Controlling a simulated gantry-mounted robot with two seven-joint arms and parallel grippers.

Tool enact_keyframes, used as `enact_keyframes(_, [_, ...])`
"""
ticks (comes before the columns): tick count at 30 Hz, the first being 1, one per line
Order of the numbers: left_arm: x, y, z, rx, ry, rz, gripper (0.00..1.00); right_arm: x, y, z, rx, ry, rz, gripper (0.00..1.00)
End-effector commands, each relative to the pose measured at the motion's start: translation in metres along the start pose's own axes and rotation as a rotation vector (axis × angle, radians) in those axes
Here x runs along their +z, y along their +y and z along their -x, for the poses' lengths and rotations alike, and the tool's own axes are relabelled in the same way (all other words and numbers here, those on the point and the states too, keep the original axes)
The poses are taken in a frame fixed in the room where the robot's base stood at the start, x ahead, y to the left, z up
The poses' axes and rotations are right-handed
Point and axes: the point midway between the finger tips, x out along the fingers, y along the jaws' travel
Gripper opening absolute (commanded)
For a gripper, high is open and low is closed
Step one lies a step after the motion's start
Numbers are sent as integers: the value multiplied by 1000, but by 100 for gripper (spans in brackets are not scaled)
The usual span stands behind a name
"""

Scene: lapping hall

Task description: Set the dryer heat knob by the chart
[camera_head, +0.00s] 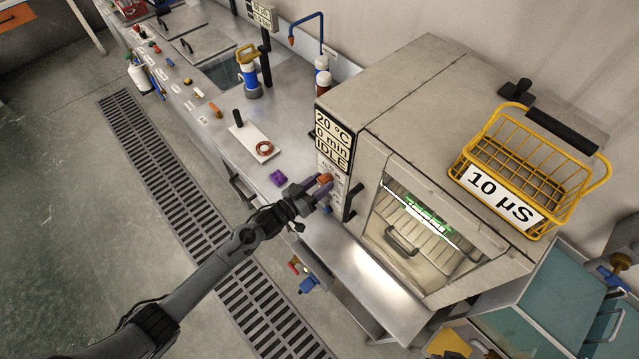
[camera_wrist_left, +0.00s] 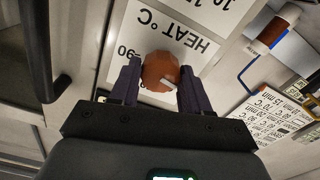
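The dryer (camera_head: 440,110) is a large beige cabinet with a lit glass front. Its sign (camera_head: 331,140) reads 20 °C, 0 min, IDLE. The orange-brown heat knob (camera_wrist_left: 160,72) has a pale pointer mark and sits on a white HEAT °C label (camera_wrist_left: 172,30), upside down in the left wrist view; a 90 shows beside it. My left gripper (camera_head: 318,189) is at the control panel, with its purple fingers (camera_wrist_left: 160,80) on both sides of the knob, seemingly touching it. A chart (camera_wrist_left: 268,118) with °C and min rows shows at the right of the wrist view. My right gripper is out of view.
A yellow basket (camera_head: 560,185) labelled 10 µS stands on the dryer. A dark handle (camera_head: 353,202) stands beside the panel. A floor grate (camera_head: 170,180) runs in front.

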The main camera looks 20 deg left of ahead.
Motion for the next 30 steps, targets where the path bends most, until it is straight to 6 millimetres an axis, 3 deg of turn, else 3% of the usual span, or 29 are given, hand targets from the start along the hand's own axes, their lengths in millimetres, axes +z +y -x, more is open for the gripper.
enact_keyframes(1, [0, 0, 0, 0, 0, 0, 38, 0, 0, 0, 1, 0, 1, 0])
enact_keyframes(6, [0, 0, 0, 0, 0, 0, 13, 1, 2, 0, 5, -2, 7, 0])
enact_keyframes(17, [1, 0, 0, 1, -1, -58, 13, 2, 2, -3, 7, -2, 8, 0])
enact_keyframes(30, [2, 0, 0, 1, 0, -397, 13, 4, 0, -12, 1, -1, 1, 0])
